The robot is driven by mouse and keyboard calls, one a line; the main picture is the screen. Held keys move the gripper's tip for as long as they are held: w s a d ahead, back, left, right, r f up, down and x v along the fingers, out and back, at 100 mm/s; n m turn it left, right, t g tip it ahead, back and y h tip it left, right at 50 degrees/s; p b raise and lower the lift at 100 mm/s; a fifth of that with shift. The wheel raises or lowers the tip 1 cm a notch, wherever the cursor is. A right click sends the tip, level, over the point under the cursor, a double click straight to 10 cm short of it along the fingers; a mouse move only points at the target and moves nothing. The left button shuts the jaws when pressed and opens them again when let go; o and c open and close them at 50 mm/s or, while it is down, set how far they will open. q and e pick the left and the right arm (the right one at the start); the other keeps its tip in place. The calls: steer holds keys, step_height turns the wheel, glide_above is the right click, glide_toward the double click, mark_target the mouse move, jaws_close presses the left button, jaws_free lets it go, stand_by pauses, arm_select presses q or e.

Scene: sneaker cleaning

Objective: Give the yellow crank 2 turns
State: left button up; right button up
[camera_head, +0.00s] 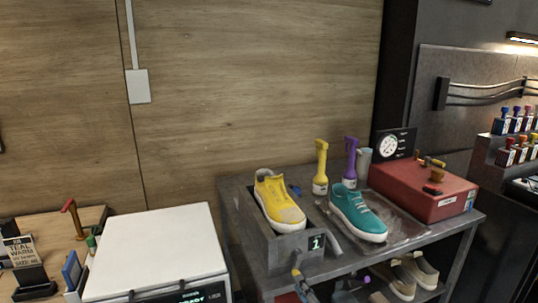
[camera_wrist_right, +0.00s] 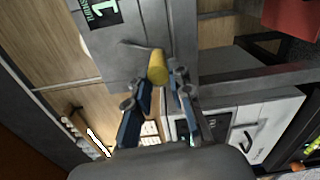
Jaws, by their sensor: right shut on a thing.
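The yellow crank handle (camera_wrist_right: 157,66) is a short cylinder on a thin grey arm in the right wrist view. In the head view a small bit of it (camera_head: 295,271) shows in front of the grey stand. My right gripper (camera_wrist_right: 162,88) is shut on the handle, with a blue finger at each side. In the head view my right gripper (camera_head: 301,283) shows only in part at the bottom. The grey stand (camera_head: 265,247) holds a yellow sneaker (camera_head: 277,199), and its small display (camera_head: 316,242) reads 1. My left gripper is not in view.
A teal sneaker (camera_head: 357,213) lies on a mat right of the stand. Yellow (camera_head: 320,172) and purple (camera_head: 350,163) spray bottles stand behind. A red box (camera_head: 425,192) is at the right. A white appliance (camera_head: 160,250) stands left of the bench. Shoes (camera_head: 402,284) lie on the lower shelf.

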steer(key=shift+o, duration=0.2)
steer(key=shift+a+r+p, duration=0.25)
steer(key=shift+r, duration=0.3)
steer(key=shift+a+r+p, duration=0.2)
steer(key=shift+r, duration=0.3)
steer(key=shift+o, duration=0.2)
steer(key=shift+a+r, duration=0.1)
steer(key=shift+a, duration=0.05)
steer(key=shift+s, duration=0.1)
steer(key=shift+c, duration=0.5)
steer(key=shift+s+a+r+p, duration=0.2)
steer(key=shift+a+r+p, duration=0.25)
steer(key=shift+p, duration=0.35)
steer(key=shift+f, duration=0.1)
